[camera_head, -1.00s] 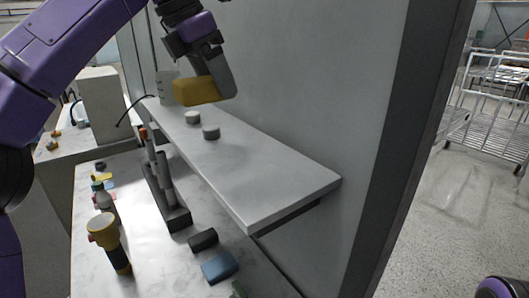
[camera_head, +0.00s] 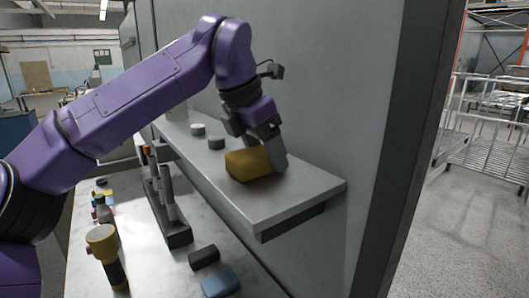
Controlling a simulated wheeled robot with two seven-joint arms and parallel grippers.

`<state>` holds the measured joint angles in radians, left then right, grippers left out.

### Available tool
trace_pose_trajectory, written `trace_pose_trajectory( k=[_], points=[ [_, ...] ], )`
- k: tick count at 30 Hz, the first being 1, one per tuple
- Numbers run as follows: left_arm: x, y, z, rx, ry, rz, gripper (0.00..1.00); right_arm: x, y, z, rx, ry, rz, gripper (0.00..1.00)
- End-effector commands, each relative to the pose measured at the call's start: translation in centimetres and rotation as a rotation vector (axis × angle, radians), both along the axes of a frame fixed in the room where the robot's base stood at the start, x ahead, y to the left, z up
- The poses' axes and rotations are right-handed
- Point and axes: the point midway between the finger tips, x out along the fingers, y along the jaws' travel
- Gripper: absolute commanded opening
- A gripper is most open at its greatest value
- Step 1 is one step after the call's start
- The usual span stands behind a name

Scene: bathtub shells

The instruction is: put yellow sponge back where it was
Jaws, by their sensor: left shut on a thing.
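The yellow sponge (camera_head: 246,165) is at the shelf (camera_head: 296,197), over its nearer half. My left gripper (camera_head: 262,158) is shut on the sponge from above and behind. The sponge is tilted a little and sits at or just above the shelf top; I cannot tell if it touches. My right gripper is not in view.
Two small grey round pieces (camera_head: 216,142) and (camera_head: 198,129) stand on the shelf behind the sponge. Below, the counter (camera_head: 150,262) holds a yellow-topped flashlight (camera_head: 106,252), a dark rack (camera_head: 176,232), a black block (camera_head: 204,257) and a blue block (camera_head: 220,283). The shelf's near end is clear.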

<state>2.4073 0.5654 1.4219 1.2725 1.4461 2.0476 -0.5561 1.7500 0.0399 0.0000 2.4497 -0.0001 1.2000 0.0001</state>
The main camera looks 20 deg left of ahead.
Motion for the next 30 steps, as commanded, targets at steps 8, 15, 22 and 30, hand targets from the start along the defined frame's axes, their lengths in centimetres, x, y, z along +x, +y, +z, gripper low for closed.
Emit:
trace_pose_trajectory(
  k=[8,15,22,30],
  points=[
    [0.0,0.0,0.0,0.002,0.000,-0.001,0.95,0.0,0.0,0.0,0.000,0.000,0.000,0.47],
    [-0.3,0.2,1.3,0.002,-0.004,-0.001,0.95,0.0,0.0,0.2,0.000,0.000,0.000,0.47],
    [-2.1,1.6,6.8,0.001,-0.004,0.002,0.95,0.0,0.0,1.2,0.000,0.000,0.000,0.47],
    [-3.5,2.7,10.9,0.001,0.000,0.000,0.95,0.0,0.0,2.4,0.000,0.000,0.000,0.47]
  ],
)
